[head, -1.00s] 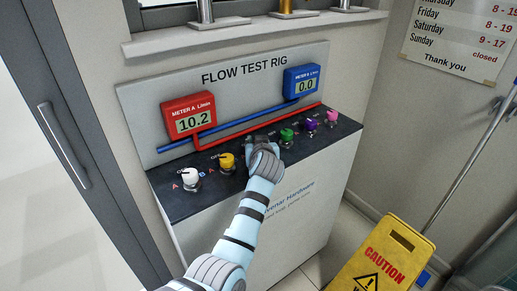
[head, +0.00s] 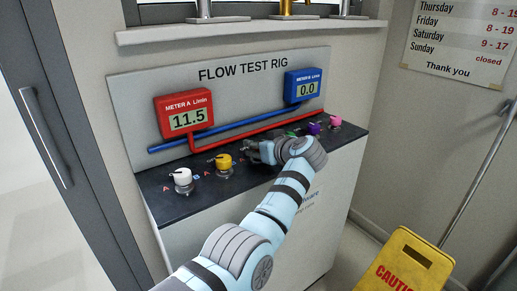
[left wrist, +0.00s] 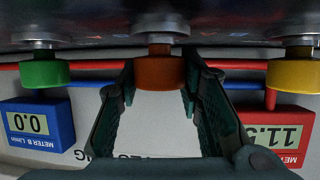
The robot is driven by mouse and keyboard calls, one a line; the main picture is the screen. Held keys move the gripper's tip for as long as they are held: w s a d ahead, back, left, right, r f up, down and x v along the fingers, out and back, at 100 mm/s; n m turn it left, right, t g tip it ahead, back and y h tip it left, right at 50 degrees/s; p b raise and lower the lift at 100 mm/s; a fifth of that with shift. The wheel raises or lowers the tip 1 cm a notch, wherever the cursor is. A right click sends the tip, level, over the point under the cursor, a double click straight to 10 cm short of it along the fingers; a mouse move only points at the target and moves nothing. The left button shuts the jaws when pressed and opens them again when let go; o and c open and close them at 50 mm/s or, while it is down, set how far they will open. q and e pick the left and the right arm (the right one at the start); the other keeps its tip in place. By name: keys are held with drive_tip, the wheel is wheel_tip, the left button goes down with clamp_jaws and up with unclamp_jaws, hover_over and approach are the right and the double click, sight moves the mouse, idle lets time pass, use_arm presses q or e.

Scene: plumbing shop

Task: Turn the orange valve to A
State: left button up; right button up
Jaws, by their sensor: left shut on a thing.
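The orange valve (left wrist: 159,72) is in the left wrist view, which shows the rig upside down. Its round knob sits between the two fingers of my left gripper (head: 256,152), which is shut on it. In the head view my gripper and wrist hide the orange valve, so its pointer and letters cannot be read. The red meter A (head: 186,113) reads 11.5 and the blue meter B (head: 303,86) reads 0.0. My right gripper is in neither view.
A yellow valve (head: 223,162) and a white valve (head: 183,177) stand left of my gripper. A green valve (left wrist: 45,72), a purple valve (head: 313,128) and a pink valve (head: 335,121) stand on the other side. A caution sign (head: 405,267) stands at lower right.

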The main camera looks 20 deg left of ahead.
use_arm(q)
drive_tip(key=o, duration=1.2)
wheel_tip(320, 180, up, 10)
